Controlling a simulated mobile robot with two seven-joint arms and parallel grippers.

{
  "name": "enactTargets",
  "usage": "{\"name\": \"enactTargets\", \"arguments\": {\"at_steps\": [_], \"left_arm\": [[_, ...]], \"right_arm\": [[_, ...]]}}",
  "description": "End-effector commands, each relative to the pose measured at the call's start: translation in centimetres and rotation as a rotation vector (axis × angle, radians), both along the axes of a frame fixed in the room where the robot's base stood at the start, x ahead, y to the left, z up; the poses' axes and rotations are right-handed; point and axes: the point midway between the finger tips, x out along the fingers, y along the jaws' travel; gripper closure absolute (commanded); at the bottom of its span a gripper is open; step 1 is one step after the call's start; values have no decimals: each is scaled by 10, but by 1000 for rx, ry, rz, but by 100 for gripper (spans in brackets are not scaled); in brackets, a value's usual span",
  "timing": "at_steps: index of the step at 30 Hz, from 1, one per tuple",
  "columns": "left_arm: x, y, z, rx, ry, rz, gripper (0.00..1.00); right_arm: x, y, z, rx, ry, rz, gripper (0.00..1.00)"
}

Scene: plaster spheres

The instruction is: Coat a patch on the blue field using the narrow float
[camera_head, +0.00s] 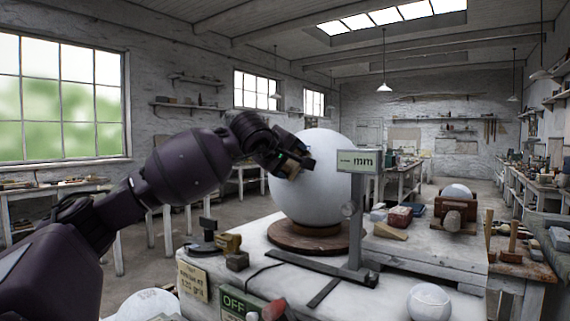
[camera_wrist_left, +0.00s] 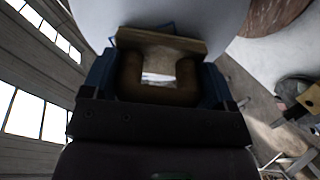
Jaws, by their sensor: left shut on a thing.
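A large pale plaster sphere (camera_head: 322,185) sits on a round wooden base (camera_head: 305,238) on the near bench. My left gripper (camera_head: 292,161) is in front of the sphere's upper left side. It is shut on a tan float with a loop-like handle (camera_wrist_left: 160,45), which also shows as a small tan piece in the head view (camera_head: 296,172). The left wrist view shows the float's plate close to the sphere (camera_wrist_left: 200,14); I cannot tell whether they touch. My right gripper is not in view.
A gauge stand marked "mm" (camera_head: 358,162) rises just right of the sphere. A small white ball (camera_head: 428,302) lies at the bench's front right. Several blocks and tools lie around the base, including a tan wedge (camera_head: 391,231). An "OFF" switch box (camera_head: 233,304) is at the front.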

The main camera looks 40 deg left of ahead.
Motion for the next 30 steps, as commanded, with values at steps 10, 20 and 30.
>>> {"name": "enactTargets", "arguments": {"at_steps": [10, 20, 30], "left_arm": [[5, -4, 12, -1, -4, 0, 50], [12, -10, 20, 2, -2, 1, 50], [9, -8, 16, 2, 1, 2, 50]], "right_arm": [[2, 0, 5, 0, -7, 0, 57], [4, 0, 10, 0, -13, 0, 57], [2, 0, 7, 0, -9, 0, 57]]}}
